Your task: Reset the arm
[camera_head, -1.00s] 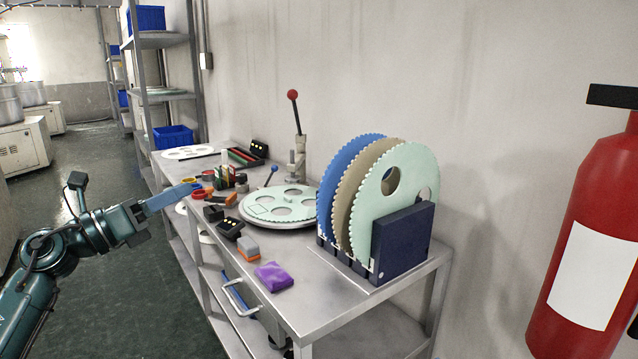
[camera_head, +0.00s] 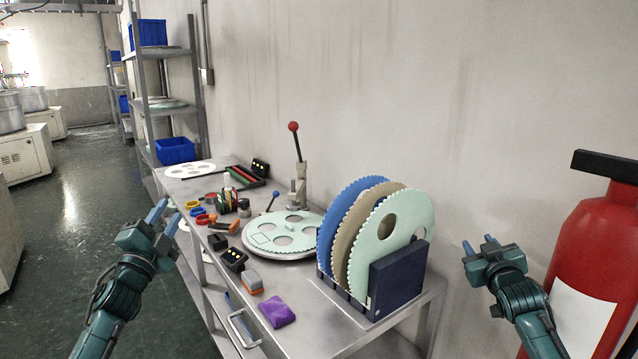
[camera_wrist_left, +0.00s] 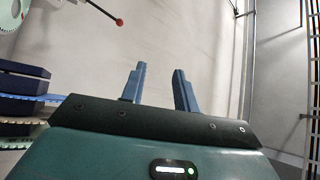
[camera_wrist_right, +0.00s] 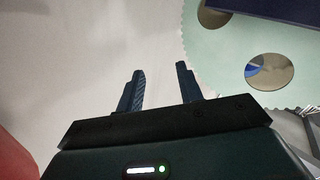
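My left gripper (camera_head: 163,216) is raised left of the steel table, with its two blue fingers apart and nothing between them. The fingers also show apart and empty in the left wrist view (camera_wrist_left: 160,85). My right gripper (camera_head: 477,246) is raised at the right, between the table and the fire extinguisher. Its fingers are apart and empty, as the right wrist view (camera_wrist_right: 160,85) also shows. Neither gripper touches anything.
The table (camera_head: 336,337) holds a rack (camera_head: 396,281) of upright toothed discs, a pale disc (camera_head: 283,236) lying flat, a red-knobbed lever press (camera_head: 298,172), a purple cloth (camera_head: 277,311) and small tools. A red fire extinguisher (camera_head: 590,240) stands close right. Floor at left is clear.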

